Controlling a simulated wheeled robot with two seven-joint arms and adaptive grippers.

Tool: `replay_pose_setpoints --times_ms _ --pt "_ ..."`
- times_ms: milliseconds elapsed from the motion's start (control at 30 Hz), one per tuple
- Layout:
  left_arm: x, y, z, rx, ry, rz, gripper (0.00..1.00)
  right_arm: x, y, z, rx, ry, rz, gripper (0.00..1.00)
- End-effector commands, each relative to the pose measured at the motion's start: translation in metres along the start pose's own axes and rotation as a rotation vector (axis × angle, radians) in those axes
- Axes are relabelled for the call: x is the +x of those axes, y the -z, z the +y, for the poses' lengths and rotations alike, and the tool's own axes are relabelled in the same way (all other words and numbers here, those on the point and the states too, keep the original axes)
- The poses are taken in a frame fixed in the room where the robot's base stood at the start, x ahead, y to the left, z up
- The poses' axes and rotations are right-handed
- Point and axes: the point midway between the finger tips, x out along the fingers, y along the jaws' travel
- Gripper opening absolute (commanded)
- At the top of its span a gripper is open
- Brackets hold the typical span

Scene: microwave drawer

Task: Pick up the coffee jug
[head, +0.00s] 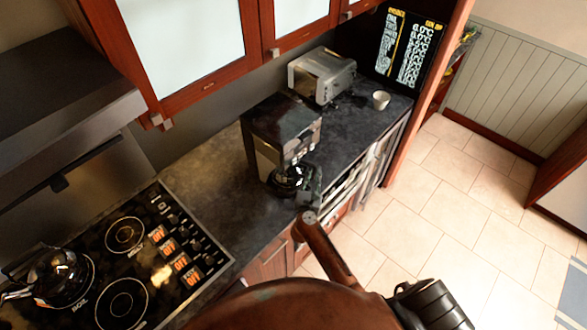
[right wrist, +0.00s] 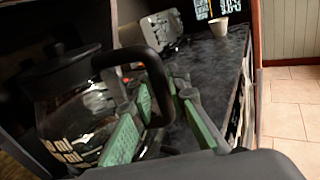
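The coffee jug (right wrist: 75,110) is dark glass with a black lid and a black looped handle (right wrist: 125,55). It fills the left of the right wrist view. In the head view the jug (head: 287,180) sits low at the front of the coffee machine (head: 282,135). My right gripper (head: 309,187) is at the jug's handle side. In the right wrist view its green-padded fingers (right wrist: 165,110) stand on either side of the handle, with little room between. Whether both pads press on it is unclear. My left gripper is not in view.
A silver toaster (head: 322,75) and a white cup (head: 381,100) stand further back on the dark counter (head: 352,125). A kettle (head: 52,273) is on the cooktop (head: 145,255) at left. Wall cabinets (head: 195,45) hang above. The tiled floor (head: 450,200) at right is clear.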

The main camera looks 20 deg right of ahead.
Motion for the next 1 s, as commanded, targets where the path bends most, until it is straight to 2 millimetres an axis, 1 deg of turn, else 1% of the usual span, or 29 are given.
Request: replay_pose_setpoints --times_ms 33,200,1000 --pt "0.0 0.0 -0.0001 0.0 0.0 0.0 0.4 -0.0002 0.0 0.0 0.0 0.0 0.0 0.1" --pt "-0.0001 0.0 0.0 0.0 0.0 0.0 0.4 -0.0002 0.0 -0.0001 0.0 0.0 0.0 0.0" --pt "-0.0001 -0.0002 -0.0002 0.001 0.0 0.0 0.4 0.0003 -0.0018 0.0004 0.002 0.0 -0.003 0.0"
